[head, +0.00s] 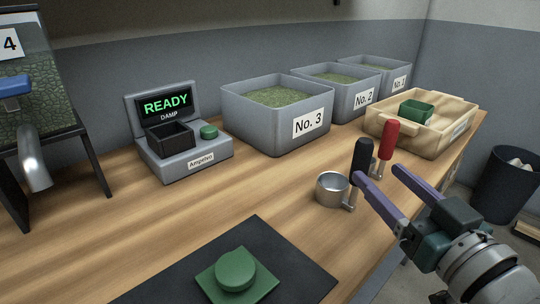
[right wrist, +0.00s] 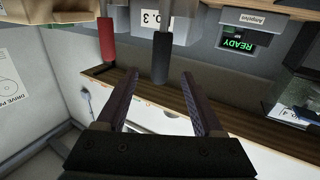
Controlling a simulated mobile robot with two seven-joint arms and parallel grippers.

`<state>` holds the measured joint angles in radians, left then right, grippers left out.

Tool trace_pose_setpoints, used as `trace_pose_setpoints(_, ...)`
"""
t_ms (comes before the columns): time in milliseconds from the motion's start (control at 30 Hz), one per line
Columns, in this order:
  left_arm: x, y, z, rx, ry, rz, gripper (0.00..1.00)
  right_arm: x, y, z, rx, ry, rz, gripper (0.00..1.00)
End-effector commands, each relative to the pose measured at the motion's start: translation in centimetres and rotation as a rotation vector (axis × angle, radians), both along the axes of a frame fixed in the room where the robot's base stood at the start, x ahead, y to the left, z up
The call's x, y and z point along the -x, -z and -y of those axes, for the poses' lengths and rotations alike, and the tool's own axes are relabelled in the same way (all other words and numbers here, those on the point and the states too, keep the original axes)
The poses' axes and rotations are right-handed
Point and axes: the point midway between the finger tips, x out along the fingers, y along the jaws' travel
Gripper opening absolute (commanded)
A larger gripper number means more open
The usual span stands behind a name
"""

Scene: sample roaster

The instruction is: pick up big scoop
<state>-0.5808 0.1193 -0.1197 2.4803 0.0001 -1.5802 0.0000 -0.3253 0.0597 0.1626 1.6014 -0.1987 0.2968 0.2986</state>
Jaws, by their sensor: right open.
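A scoop with a round metal cup (head: 333,188) and an upright black handle (head: 362,155) stands near the table's right edge. A second upright handle, red (head: 387,140), stands just behind it to the right; its cup cannot be made out. My right gripper (head: 380,175) is open and empty, its fingers pointing toward the two handles from the front right. In the right wrist view the black handle (right wrist: 160,57) lies ahead between the finger lines, and the red handle (right wrist: 106,40) is left of them. Contact with either handle is not visible. My left gripper is not in view.
Bins labelled No. 3 (head: 275,122), No. 2 (head: 340,95) and No. 1 (head: 385,75) hold green beans. A beige tray (head: 420,140) with a green box stands behind the handles. A READY scale (head: 185,160) and a dark mat (head: 165,290) are left. Bare wood lies between.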

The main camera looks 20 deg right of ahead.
Motion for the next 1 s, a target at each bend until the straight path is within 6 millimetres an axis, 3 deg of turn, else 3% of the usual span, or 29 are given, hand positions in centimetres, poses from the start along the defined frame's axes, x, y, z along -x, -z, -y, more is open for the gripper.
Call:
trace_pose_setpoints(367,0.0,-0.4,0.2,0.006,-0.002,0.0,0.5,-4.6,-1.5,0.3,0.001,-0.001,0.002,0.69)
trace_pose_setpoints(500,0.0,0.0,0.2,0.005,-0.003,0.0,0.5,-6.2,-1.2,0.4,0.001,-0.001,-0.002,0.69)
trace_pose_setpoints(767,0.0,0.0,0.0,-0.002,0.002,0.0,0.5,-6.6,-1.2,0.4,0.001,-0.001,-0.003,0.69)
trace_pose_setpoints(1000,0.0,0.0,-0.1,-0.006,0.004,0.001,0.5,-6.6,-1.2,0.4,0.0,0.0,-0.003,0.44)
